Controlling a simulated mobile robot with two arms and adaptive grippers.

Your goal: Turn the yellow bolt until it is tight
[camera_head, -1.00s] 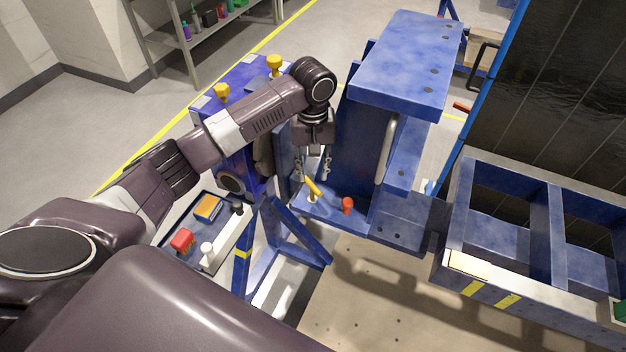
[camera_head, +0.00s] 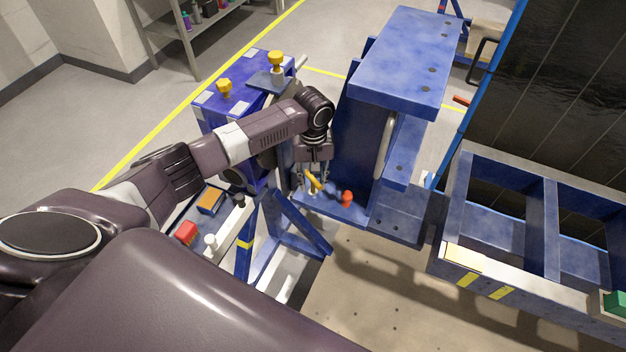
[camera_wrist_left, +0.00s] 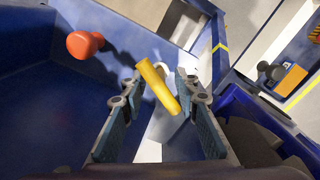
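The yellow bolt (camera_head: 314,183) has a bar-like handle and stands tilted on the blue ledge of the jig. It shows large in the left wrist view (camera_wrist_left: 159,88). My left gripper (camera_head: 313,178) comes down from above at the bolt. In the left wrist view its two fingers (camera_wrist_left: 160,85) are spread on either side of the yellow handle. The handle lies at a slant across the gap, its ends close to the fingertips. Whether either end touches a finger I cannot tell. The bolt's lower end is partly hidden. My right gripper is not in view.
A red bolt (camera_head: 347,198) stands on the same ledge, right of the yellow one. A tall blue upright of the jig (camera_head: 358,150) rises close behind. A blue box with yellow knobs (camera_head: 224,86) stands left of the arm. A blue frame (camera_head: 480,240) is at the right.

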